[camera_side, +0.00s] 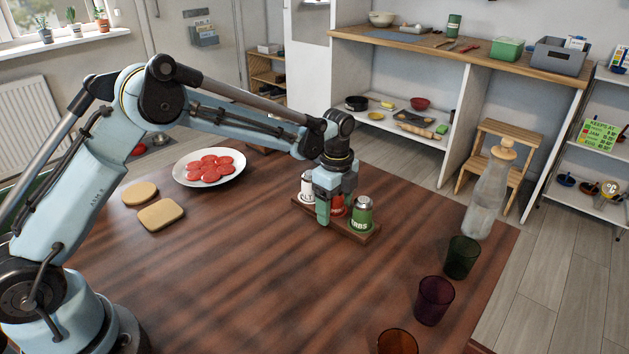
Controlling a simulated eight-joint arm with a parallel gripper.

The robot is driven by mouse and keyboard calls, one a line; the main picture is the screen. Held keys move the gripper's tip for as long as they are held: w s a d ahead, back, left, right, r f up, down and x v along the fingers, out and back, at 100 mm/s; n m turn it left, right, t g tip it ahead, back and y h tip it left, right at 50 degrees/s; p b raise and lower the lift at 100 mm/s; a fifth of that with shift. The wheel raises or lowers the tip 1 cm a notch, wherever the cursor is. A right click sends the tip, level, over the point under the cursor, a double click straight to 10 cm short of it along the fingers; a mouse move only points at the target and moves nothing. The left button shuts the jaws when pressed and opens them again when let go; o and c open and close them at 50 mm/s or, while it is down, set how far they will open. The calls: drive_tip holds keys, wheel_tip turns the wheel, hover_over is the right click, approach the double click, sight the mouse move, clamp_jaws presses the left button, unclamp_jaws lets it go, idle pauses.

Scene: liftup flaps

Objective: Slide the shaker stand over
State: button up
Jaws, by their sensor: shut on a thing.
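The shaker stand (365,239) is a low wooden base on the brown table, right of the table's centre. It holds a white shaker (307,188) at its left, a red shaker (338,207) in the middle and a green shaker (360,215) with lettering at its right. My gripper (328,212) points down at the middle of the stand and is shut on it. A green-tipped finger shows in front. The exact contact is hidden by the finger and the shakers.
A plate (237,178) of red slices and two bread-like pieces (162,214) lie left of the stand. A glass bottle (486,200), a green cup (461,258), a purple cup (433,300) and an orange cup (397,343) line the right edge. The table's front middle is clear.

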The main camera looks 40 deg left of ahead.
sight(287, 191)
drive_tip(key=shift+c, duration=0.3)
drive_tip(key=shift+s+a, duration=0.1)
drive_tip(key=shift+a, duration=7.3)
drive_tip(key=o, duration=1.5)
drive_tip(key=shift+c, duration=0.2)
wheel_tip(287, 191, up, 12)
drive_tip(key=shift+r, duration=0.1)
